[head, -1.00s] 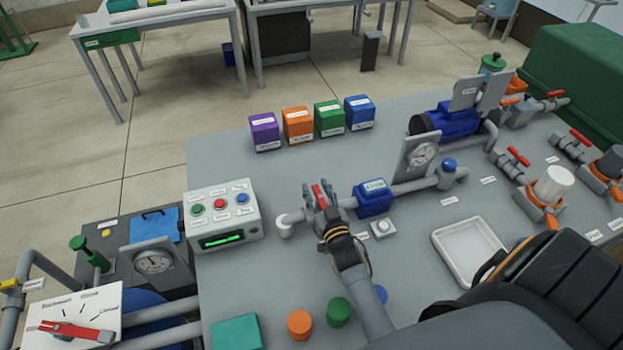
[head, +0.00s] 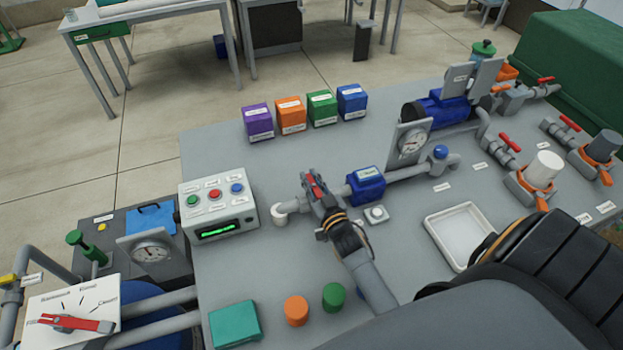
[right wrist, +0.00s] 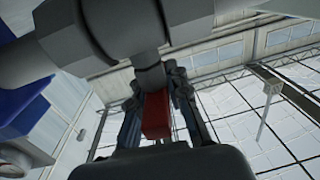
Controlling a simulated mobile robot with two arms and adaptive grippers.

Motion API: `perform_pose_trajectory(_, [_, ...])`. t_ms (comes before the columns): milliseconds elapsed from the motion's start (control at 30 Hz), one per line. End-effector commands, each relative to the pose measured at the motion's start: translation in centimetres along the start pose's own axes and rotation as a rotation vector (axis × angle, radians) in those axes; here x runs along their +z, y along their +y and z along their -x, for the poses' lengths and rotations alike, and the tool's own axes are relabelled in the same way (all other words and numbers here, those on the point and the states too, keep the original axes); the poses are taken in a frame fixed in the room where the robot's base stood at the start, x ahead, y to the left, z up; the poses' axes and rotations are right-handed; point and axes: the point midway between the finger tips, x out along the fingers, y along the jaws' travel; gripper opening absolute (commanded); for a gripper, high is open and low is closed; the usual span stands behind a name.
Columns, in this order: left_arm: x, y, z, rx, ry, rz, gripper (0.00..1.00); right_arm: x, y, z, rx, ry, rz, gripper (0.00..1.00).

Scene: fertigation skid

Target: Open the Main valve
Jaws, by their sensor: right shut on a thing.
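The valve with a red handle (head: 314,184) sits on the grey pipe between a white pipe foot (head: 279,218) and a blue box (head: 366,186) on the grey skid top. No label on it is readable, so I cannot confirm its name. My right gripper (head: 311,187) is at this valve and shut on the red handle, its arm reaching in from the lower right. In the right wrist view the red handle (right wrist: 156,114) lies between the two dark fingers, below a grey pipe body (right wrist: 95,40). The fingers hide part of the valve. My left gripper is not in view.
A control box (head: 218,206) with coloured buttons stands left of the valve. A gauge (head: 410,144) stands on the pipe to the right. A white tray (head: 433,226) lies at right.

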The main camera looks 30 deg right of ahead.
Motion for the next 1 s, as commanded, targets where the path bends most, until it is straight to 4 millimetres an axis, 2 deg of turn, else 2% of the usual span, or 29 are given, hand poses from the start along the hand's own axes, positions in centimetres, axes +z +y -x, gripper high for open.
perform_pose_trajectory(233, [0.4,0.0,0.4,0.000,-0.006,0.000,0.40,0.0,-0.1,0.0,-0.181,-0.003,0.011,0.00])
perform_pose_trajectory(433, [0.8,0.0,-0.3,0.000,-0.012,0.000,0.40,0.2,-0.5,0.0,-0.367,-0.003,0.012,0.00])
perform_pose_trajectory(1000, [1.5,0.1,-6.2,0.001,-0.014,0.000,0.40,0.5,-1.5,0.6,-0.841,0.000,0.006,0.00])
